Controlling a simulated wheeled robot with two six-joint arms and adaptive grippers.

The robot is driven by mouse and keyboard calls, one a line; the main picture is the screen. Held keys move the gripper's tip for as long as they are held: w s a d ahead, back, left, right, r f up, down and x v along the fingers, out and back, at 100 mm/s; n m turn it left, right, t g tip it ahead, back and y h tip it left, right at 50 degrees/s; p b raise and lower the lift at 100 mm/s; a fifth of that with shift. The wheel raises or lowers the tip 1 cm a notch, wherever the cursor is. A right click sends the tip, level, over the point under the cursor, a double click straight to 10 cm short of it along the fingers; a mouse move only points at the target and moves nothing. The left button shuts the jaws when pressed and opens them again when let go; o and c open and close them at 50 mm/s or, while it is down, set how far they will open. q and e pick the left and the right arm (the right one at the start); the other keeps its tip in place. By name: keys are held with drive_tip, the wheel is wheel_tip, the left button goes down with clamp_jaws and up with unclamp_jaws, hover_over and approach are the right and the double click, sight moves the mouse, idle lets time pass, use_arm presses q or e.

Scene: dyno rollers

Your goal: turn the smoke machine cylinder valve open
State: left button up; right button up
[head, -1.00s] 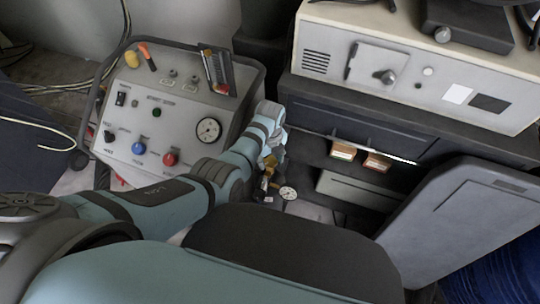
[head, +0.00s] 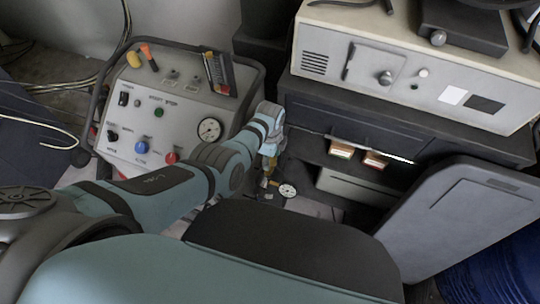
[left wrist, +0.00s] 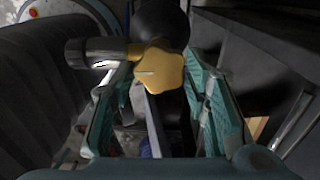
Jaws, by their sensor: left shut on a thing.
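The cylinder valve has a yellow lobed knob (left wrist: 160,70) with a pale mark on its face, and a metal side fitting (left wrist: 92,52) to its left in the left wrist view. My left gripper (left wrist: 163,82) has its teal fingers on either side of the knob and is shut on it. In the head view, my left gripper (head: 270,150) reaches down over the brass valve parts (head: 266,182), and the fingers largely hide the knob. A small round gauge (head: 288,191) sits just right of the valve. The cylinder body is mostly hidden. My right gripper is not in view.
A grey control console (head: 180,125) with buttons and a dial stands left of the gripper. A dark cabinet (head: 400,130) with a beige machine (head: 420,70) on top stands to the right. Small boxes (head: 341,149) sit on its shelf. A grey panel (head: 460,220) leans at the right.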

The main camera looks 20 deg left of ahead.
use_arm(q)
drive_tip(key=shift+w, duration=0.1)
drive_tip(key=o, duration=1.2)
